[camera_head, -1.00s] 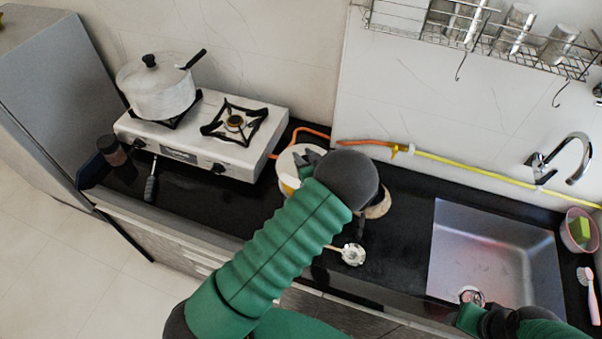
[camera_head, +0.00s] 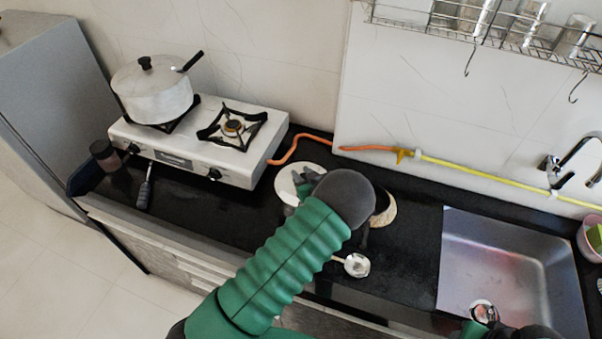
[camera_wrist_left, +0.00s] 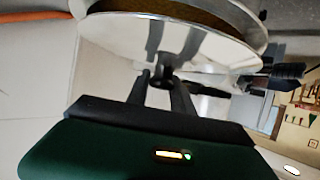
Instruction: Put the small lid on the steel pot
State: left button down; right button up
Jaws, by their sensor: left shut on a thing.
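A pale metal pot (camera_head: 158,97) with a black knob and a dark handle stands on the left burner, its top covered. My left gripper (camera_head: 304,183) is beside a pale round lid (camera_head: 285,183) right of the stove. In the left wrist view my left gripper (camera_wrist_left: 163,77) is shut on the black knob of this shiny lid (camera_wrist_left: 110,38). A brown round rim (camera_wrist_left: 205,8) lies just behind the lid there. My left wrist partly hides a tan bowl-like pot (camera_head: 386,210) in the head view. My right gripper is mostly cut off at the bottom edge, its fingers unseen.
The stove (camera_head: 215,165) has an empty right burner (camera_head: 232,127). An orange hose (camera_head: 300,139) runs behind the counter. A ladle (camera_head: 355,265) lies near the front edge. The sink (camera_head: 500,255) is at the right. The dark counter (camera_head: 215,212) before the stove is mostly clear.

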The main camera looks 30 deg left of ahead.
pick_arm(q)
jog(key=shift+w+d, duration=0.1)
jog(key=shift+d+r, duration=0.1)
jog(key=shift+d, duration=0.4)
jog(key=shift+a+f+b, duration=0.2)
jog(key=shift+f+b, duration=0.1)
jog(key=shift+f, duration=0.15)
jog(key=shift+a+f, duration=0.15)
jog(key=shift+f, duration=0.05)
pick_arm(e)
jog(key=shift+d+f, duration=0.15)
jog(key=shift+f, duration=0.3)
pick_arm(q)
jog(key=shift+d, duration=0.25)
pick_arm(e)
jog(key=shift+d+f, duration=0.1)
jog(key=shift+d, duration=0.2)
pick_arm(q)
jog(key=shift+f, duration=0.1)
